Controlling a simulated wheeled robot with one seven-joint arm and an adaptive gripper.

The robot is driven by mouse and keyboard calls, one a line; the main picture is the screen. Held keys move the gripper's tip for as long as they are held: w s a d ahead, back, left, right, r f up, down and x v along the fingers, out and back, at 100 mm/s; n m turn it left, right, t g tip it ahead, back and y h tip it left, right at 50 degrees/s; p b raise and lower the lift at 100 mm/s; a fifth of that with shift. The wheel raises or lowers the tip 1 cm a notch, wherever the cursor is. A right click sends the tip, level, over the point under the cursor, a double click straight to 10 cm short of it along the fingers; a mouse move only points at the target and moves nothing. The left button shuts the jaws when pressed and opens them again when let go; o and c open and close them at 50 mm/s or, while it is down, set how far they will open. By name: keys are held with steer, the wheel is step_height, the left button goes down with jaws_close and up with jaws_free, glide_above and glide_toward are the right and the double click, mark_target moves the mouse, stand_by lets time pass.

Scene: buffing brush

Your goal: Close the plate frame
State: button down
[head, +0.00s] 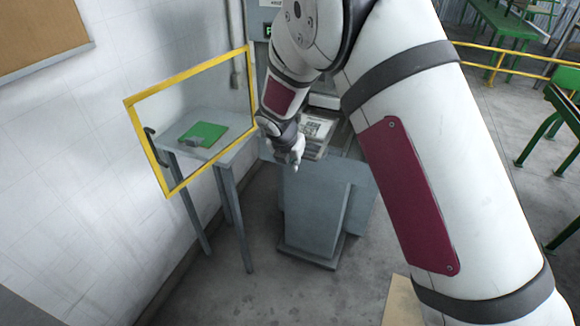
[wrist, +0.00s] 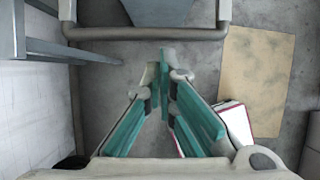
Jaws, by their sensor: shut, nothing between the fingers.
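A yellow rectangular frame (head: 191,73), which seems to be the plate frame, stands swung out to the left of the grey machine (head: 313,205). The wall and a small table show through it. A dark curved handle (head: 151,134) sits on its left side. My gripper (head: 294,162) points down in front of the machine, just right of the frame's right edge in the picture; the gap in depth is unclear. The wrist view shows its teal-padded fingers (wrist: 166,62) converging, with nothing held. My arm hides part of the machine.
A grey small table (head: 228,150) with a green mat (head: 209,130) stands by the left wall. A tan sheet (wrist: 258,80) lies on the floor. A grey bar (wrist: 145,34) crosses the wrist view. Yellow railing (head: 500,63) and green benches are at the right.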

steer(key=shift+w, duration=0.1)
steer(key=w+d+b, duration=0.3)
steer(key=w+b, duration=0.3)
steer(key=w, duration=0.2)
steer(key=shift+w+b, duration=0.3)
steer(key=shift+b, duration=0.1)
steer(key=shift+s, duration=0.1)
